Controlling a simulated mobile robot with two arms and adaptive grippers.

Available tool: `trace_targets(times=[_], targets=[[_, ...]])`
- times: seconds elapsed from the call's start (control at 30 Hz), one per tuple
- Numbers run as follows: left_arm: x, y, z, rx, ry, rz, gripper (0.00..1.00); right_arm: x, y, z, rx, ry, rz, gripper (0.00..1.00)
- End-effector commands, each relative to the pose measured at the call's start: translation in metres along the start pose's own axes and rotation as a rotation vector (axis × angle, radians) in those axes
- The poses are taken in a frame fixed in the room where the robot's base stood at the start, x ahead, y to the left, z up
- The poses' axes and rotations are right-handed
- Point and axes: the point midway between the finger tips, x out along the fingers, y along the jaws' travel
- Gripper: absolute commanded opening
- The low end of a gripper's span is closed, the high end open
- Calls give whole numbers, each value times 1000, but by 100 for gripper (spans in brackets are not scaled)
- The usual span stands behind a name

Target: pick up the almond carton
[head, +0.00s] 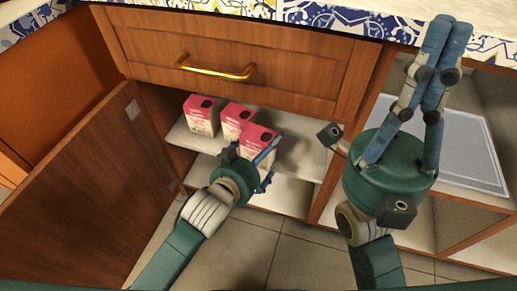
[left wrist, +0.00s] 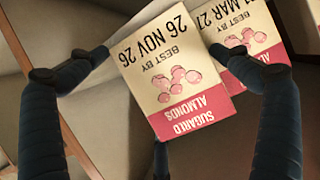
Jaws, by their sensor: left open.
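Three pink-and-cream cartons stand in a row on the upper shelf of the open cabinet in the head view: a left one (head: 200,118), a middle one (head: 235,121) and a right, nearest one (head: 257,142). My left gripper (head: 266,167) is open in front of the right carton and hides its lower part. In the left wrist view a carton (left wrist: 168,70) labelled sugared almonds, best by 26 NOV 26, shows upside down between the spread fingers. I cannot tell whether they touch it. My right gripper (head: 448,27) is raised at the right, fingers together, with nothing visible in it.
Another carton (left wrist: 247,40), best by MAR 27, stands close beside it in the left wrist view. The cabinet door (head: 95,195) hangs open at left. A closed drawer (head: 230,55) with a brass handle (head: 215,70) is above the shelf (head: 300,157), whose right side is bare.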

Motion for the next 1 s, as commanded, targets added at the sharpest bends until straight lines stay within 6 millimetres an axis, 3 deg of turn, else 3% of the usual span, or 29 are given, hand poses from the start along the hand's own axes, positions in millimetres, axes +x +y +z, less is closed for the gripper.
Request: trace_targets(times=[0.1,0.33,0.67,0.77,0.87,1.0], targets=[[0,0,0,0,-1,0,100,0,0,0,0,-1,0,0],[-1,0,-2,0,3,0,56,0,0,0,0,0,0,0],[-2,0,-5,0,2,0,56,4,0,-2,1,4,0,0],[-5,0,-11,0,3,0,56,7,0,-4,1,6,3,0],[-9,0,-20,0,3,0,56,-3,1,0,5,-45,16,0],[-17,0,-42,0,4,0,56,-3,2,-3,10,-80,31,0]])
